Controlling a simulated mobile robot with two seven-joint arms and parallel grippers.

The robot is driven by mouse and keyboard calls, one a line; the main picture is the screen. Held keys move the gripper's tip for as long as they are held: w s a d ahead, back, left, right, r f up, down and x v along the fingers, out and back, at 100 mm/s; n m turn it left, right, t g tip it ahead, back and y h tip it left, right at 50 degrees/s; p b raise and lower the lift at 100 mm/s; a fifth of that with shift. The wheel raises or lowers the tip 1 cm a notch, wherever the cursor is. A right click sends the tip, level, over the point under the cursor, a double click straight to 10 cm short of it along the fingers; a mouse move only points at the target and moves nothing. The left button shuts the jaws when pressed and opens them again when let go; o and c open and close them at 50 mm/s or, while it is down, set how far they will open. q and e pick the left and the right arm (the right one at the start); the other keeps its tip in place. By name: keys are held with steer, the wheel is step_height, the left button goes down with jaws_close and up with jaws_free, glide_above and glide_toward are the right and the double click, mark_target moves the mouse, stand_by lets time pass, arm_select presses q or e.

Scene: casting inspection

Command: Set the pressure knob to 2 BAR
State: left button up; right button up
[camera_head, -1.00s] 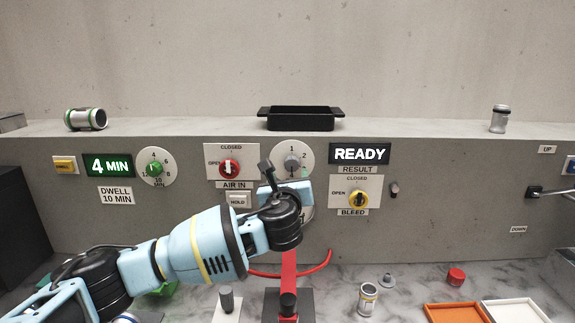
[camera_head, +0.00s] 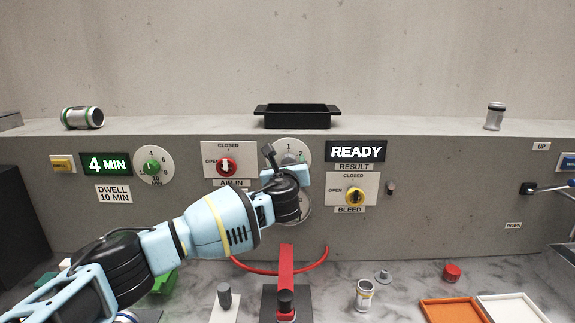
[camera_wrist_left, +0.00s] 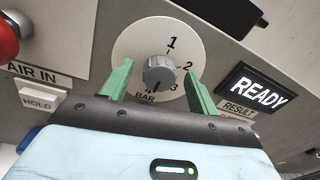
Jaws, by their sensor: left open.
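The pressure knob (camera_wrist_left: 159,73) is a grey ribbed knob on a round white dial (camera_wrist_left: 128,44) marked 1, 2, 3, 4 and BAR. The 4 is partly covered, and I cannot tell for certain which number the knob points to. In the head view the dial (camera_head: 297,145) is partly hidden behind my left wrist. My left gripper (camera_wrist_left: 160,68) is open, its green fingers on either side of the knob's lower half in the wrist picture. A gap shows on each side, so it does not hold the knob. My right gripper is out of view.
The red AIR IN knob (camera_head: 226,166) and HOLD button (camera_wrist_left: 38,101) are left of the dial. A black tray (camera_head: 297,117) sits on the ledge above.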

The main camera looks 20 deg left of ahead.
arm_select(q)
steer(key=shift+c, duration=0.4)
steer(key=c, duration=0.9)
